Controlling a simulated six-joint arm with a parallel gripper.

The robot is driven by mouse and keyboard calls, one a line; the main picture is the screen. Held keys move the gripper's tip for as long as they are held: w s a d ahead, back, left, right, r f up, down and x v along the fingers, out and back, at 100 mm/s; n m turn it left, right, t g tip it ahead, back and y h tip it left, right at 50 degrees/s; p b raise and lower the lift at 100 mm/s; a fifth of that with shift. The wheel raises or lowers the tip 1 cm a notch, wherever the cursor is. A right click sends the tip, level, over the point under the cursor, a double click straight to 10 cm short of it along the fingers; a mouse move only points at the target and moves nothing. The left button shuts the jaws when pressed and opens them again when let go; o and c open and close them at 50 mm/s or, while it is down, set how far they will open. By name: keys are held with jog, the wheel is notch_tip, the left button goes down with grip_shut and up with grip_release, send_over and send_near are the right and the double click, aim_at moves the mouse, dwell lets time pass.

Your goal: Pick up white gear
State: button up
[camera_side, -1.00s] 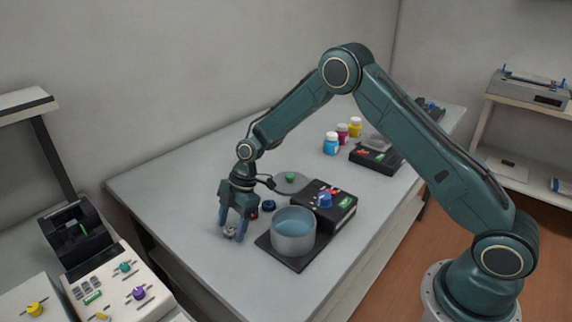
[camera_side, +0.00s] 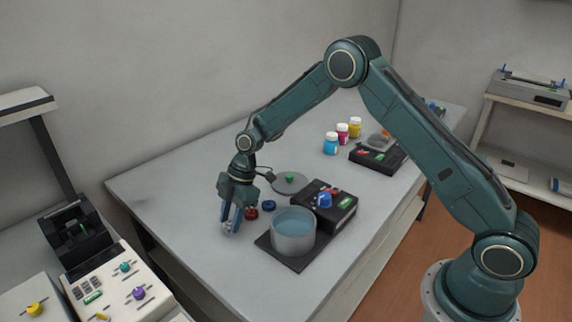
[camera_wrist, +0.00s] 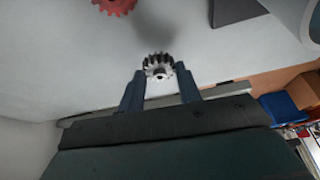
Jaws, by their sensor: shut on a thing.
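My gripper (camera_side: 231,229) is shut on the gear, which shows as a small pale shape (camera_side: 228,227) between the fingertips in the side view. Gripper and gear are over the near left part of the grey table. I cannot tell exactly how far the gear is above the surface.
A red gear (camera_wrist: 115,5) lies close by on the table. A blue gear (camera_side: 269,205) lies behind it. A beaker of blue liquid (camera_side: 294,241) on a black plate (camera_side: 271,246) stands right of my gripper, beside a black box (camera_side: 342,211). The table's left side is clear.

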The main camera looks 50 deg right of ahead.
aim_at(231, 221)
notch_tip(231, 221, up, 18)
dwell(0.5)
jog(key=shift+s+d+f, duration=0.1)
jog(key=shift+f, duration=0.1)
dwell(0.4)
